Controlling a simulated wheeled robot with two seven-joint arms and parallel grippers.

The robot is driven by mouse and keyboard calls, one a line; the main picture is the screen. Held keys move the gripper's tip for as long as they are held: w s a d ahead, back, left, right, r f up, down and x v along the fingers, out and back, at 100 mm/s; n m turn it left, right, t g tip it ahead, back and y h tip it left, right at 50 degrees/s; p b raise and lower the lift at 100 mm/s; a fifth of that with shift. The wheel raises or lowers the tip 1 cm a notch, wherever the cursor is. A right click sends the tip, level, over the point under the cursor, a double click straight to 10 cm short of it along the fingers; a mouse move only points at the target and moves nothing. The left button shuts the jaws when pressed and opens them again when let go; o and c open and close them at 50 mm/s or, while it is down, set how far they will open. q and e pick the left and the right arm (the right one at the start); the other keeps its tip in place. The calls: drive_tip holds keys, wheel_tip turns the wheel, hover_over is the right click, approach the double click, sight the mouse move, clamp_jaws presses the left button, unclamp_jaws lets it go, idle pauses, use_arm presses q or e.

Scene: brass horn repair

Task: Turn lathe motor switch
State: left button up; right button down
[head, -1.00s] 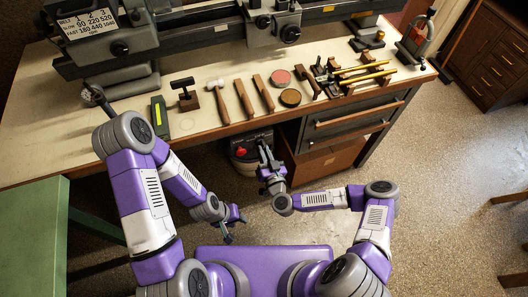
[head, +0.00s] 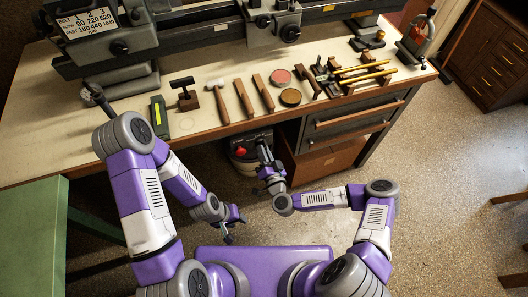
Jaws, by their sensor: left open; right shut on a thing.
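The lathe motor switch (head: 240,152) is a dark box with a red button, under the front edge of the bench. My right gripper (head: 262,146) is at the right part of this box and is shut on the switch. The gripper hides the part that it holds, so its exact position cannot be seen. My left gripper (head: 233,226) is open and empty, low in front of the bench and well apart from the switch. The lathe (head: 190,35) stands along the back of the bench.
A drawer unit (head: 345,122) stands right of the switch. A green table (head: 35,235) is at left.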

drive_tip(key=c, duration=1.1)
unclamp_jaws()
drive_tip(key=p+v, duration=0.1)
drive_tip(key=v, duration=0.6)
drive_tip(key=shift+s, duration=0.25)
